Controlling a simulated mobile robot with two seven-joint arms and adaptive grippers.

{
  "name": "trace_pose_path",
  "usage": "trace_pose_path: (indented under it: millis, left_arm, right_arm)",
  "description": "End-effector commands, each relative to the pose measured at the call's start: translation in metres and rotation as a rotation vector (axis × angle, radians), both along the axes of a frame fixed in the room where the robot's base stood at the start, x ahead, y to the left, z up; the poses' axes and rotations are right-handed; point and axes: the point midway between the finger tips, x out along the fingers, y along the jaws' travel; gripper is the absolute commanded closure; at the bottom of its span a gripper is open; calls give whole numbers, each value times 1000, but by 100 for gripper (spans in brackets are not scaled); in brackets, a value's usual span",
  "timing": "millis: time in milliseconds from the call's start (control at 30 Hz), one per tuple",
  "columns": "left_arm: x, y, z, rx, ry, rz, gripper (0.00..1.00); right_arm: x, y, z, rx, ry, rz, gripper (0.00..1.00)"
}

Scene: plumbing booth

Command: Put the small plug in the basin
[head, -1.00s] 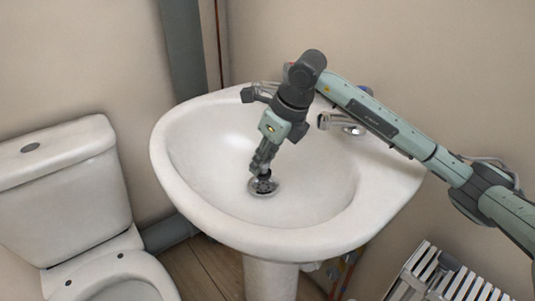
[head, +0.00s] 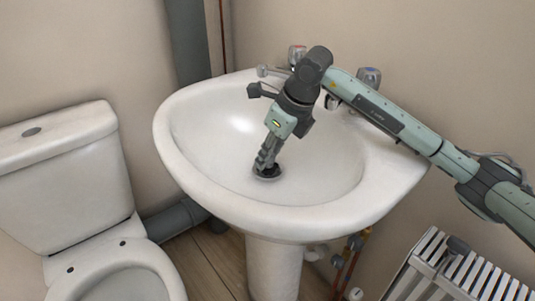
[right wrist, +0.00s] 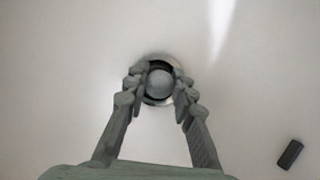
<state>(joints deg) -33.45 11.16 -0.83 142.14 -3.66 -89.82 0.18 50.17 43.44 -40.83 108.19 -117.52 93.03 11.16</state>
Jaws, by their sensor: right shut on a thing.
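The white basin (head: 195,178) stands in the middle of the head view, and its inner surface (right wrist: 60,60) fills the right wrist view. My right gripper (head: 266,165) reaches down into it, with its fingertips at the drain. In the right wrist view my right gripper (right wrist: 158,88) is shut on the small plug (right wrist: 159,83), a round grey piece between the fingertips. The plug is over the drain ring (right wrist: 158,100), whose shiny edge shows around it. I cannot tell whether the plug is seated or just above the drain. My left gripper is not in view.
Taps (head: 368,76) stand along the basin's back edge, close to my right arm. A toilet (head: 70,185) is at the left and a white radiator (head: 440,265) at the lower right.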

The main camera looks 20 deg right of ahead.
Motion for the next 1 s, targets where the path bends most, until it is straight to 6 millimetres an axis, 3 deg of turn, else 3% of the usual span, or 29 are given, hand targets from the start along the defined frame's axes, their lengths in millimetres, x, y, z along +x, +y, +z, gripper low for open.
trace_pose_path:
  millis: [233, 267, 433, 767, 1000]
  left_arm:
    - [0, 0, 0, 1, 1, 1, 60]
    - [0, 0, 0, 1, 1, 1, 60]
    - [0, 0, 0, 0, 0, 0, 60]
    - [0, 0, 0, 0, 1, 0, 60]
    - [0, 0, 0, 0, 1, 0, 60]
  right_arm:
    - [0, 0, 0, 0, 0, 0, 100]
    - [0, 0, 0, 0, 0, 0, 72]
    - [0, 0, 0, 0, 0, 0, 51]
    - [0, -1, 2, 0, -1, 0, 51]
    - [-11, -9, 36, -1, -6, -1, 51]
